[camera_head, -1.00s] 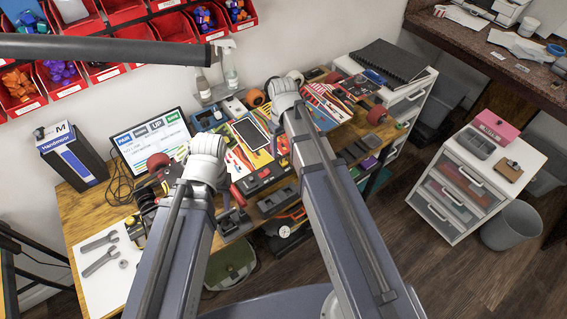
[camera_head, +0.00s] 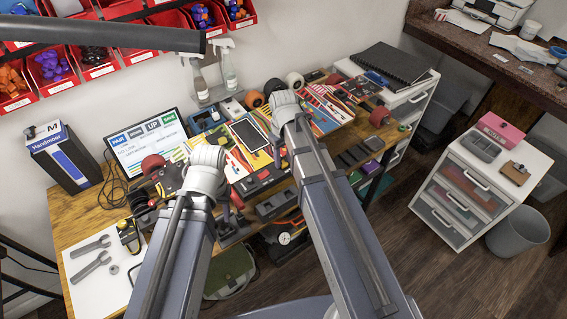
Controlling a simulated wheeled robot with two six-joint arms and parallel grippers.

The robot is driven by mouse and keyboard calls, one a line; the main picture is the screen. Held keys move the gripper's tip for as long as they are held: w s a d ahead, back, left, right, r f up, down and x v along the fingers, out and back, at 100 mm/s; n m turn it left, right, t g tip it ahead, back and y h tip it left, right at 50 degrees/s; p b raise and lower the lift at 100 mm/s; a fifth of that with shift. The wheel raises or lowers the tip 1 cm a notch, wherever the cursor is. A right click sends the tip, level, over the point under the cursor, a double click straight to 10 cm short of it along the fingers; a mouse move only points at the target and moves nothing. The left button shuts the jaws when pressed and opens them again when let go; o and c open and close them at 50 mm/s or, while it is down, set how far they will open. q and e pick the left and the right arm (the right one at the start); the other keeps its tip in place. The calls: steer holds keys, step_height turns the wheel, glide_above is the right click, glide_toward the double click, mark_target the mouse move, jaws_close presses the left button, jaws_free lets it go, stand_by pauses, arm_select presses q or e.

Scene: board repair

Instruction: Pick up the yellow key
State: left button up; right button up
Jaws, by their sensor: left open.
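I cannot pick out the yellow key with certainty anywhere in this view. The crowded wooden workbench (camera_head: 84,205) holds many small coloured things. A small yellow and black item (camera_head: 130,237) lies left of my left arm, too small to make out. My two arms reach over the bench. The pale joint of my left arm is left of the phone, and that of my right arm is right of it. The jaws of both grippers are hidden behind my arm links, so I see nothing held.
A monitor (camera_head: 146,143) and a blue box (camera_head: 66,160) stand at the left. Grey wrenches (camera_head: 92,264) lie on a white sheet. A dark phone (camera_head: 249,132) lies mid-bench. A white drawer unit (camera_head: 450,205) and a grey bin (camera_head: 518,232) stand right, with clear floor before them.

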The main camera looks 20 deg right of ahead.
mark_target(283, 157)
jaws_close()
steer(key=shift+r, duration=0.1)
stand_by(0.4)
step_height(283, 157, up, 10)
steer(key=p, duration=1)
